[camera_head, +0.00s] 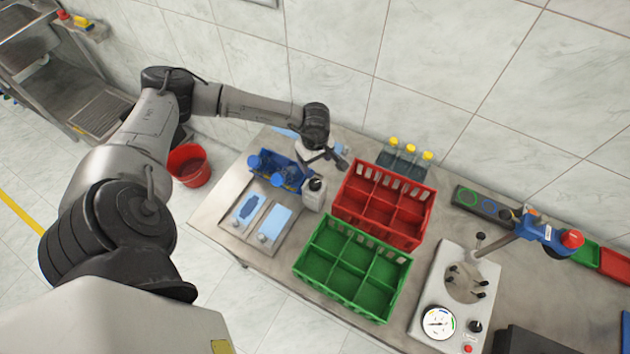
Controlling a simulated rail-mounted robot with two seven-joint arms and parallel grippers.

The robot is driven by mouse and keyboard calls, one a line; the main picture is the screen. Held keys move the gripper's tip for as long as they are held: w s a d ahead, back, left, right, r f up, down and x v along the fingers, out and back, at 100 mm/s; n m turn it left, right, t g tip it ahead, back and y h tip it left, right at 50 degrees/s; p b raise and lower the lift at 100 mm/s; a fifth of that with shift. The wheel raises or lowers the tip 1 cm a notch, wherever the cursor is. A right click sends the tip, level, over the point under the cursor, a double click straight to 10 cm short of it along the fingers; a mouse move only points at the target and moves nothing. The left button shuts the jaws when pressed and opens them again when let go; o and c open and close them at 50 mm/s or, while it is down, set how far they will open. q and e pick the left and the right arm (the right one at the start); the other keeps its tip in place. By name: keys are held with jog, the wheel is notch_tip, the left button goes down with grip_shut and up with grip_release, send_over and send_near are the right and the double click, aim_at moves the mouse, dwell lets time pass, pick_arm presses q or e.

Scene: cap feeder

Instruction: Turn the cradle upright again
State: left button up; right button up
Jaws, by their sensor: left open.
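My left gripper (335,157) is open above the back of the bench, to the right of a blue open holder (291,158) with blue-capped items in it. A white bottle with a dark cap (314,194) stands just below the gripper in the picture, at the holder's right end. I cannot tell for sure which part is the cradle or how it is tilted; the blue holder is one candidate. Whether the gripper touches anything is too small to tell. My right gripper is not in view.
A red crate (386,233) and a green crate (354,304), both divided, stand mid-bench. Yellow-capped bottles (409,152) stand behind. A white machine (431,299) with a dial is at right. A light-blue-marked plate (265,237) lies at front left. A red bucket (188,166) stands on the floor.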

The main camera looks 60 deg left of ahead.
aim_at(315, 183)
pick_arm(q)
notch_tip(315, 183, down, 13)
jog(key=shift+r+p, duration=0.15)
jog(key=shift+p, duration=0.55)
jog(key=c, duration=0.9)
